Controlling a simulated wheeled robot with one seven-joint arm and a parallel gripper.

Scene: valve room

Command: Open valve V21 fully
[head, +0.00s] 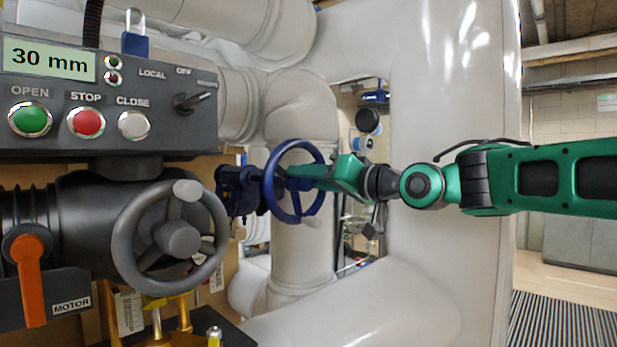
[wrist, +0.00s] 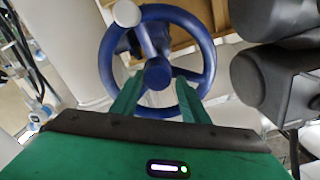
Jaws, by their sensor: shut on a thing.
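A blue handwheel (head: 317,163) stands on a blue valve body (head: 232,190) in the middle of the head view. In the wrist view the wheel (wrist: 106,55) is seen face on, with a pale knob (wrist: 126,13) at its upper left rim. My gripper (head: 293,180) reaches in from the right. In the wrist view its green fingers (wrist: 159,82) lie on either side of the wheel's hub and are shut on the handwheel; the exact contact is hard to see. No V21 label is readable in either view.
At left is a grey motor actuator with a grey handwheel (head: 127,247), an orange lever (head: 30,280) beside a MOTOR plate, and a control box (head: 70,137) reading 30 mm. Its selector (head: 192,102) points right. Large white pipes (head: 450,120) crowd the arm.

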